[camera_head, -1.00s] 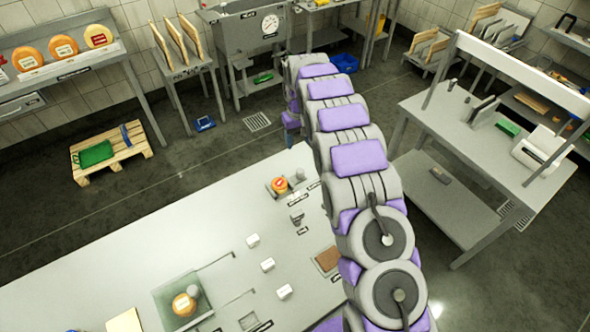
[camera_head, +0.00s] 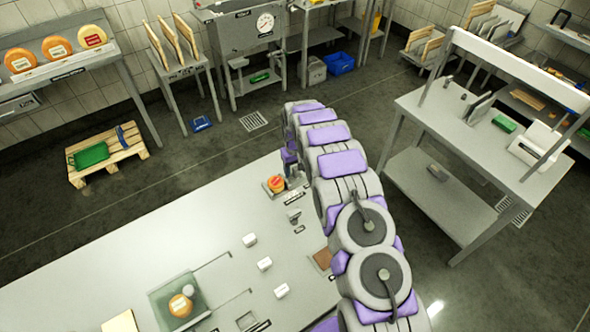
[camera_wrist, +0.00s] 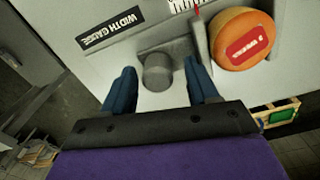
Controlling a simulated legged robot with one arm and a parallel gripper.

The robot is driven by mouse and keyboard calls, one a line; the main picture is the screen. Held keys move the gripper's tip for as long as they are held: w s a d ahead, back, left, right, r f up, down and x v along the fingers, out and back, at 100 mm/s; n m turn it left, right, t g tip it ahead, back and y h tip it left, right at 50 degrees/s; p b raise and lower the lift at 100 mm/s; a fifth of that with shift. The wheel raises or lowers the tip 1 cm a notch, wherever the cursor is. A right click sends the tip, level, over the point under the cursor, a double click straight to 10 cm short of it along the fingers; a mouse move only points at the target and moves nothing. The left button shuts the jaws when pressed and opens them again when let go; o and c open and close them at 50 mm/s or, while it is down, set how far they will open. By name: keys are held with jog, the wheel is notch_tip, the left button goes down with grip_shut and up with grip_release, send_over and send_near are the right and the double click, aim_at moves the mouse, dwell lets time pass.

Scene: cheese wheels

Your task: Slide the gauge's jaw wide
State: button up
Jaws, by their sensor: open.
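The width gauge is at the table's far edge. In the wrist view its grey round knob (camera_wrist: 157,73) stands between the two blue fingers of my gripper (camera_wrist: 160,66), which is open with gaps visible on both sides. A thin upright grey jaw plate (camera_wrist: 201,42) is just right of the right finger, beside an orange cheese wheel (camera_wrist: 240,40) with a red label. The cheese also shows in the head view (camera_head: 277,184), just left of my gripper (camera_head: 291,170). Contact between plate and cheese is unclear.
A black "WIDTH GAUGE" label (camera_wrist: 110,30) lies left of the knob. On the table (camera_head: 90,268) are several white blocks (camera_head: 265,264) and a glass plate with another cheese (camera_head: 180,305). A pallet (camera_head: 108,160) stands on the floor beyond.

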jog(key=shift+d+f, duration=0.25)
jog(key=shift+d, duration=0.05)
jog(key=shift+a, duration=0.1)
jog(key=shift+c, duration=0.3)
jog(key=shift+a, duration=0.2)
jog(key=c, duration=0.5)
jog(key=shift+d, duration=0.1)
grip_shut()
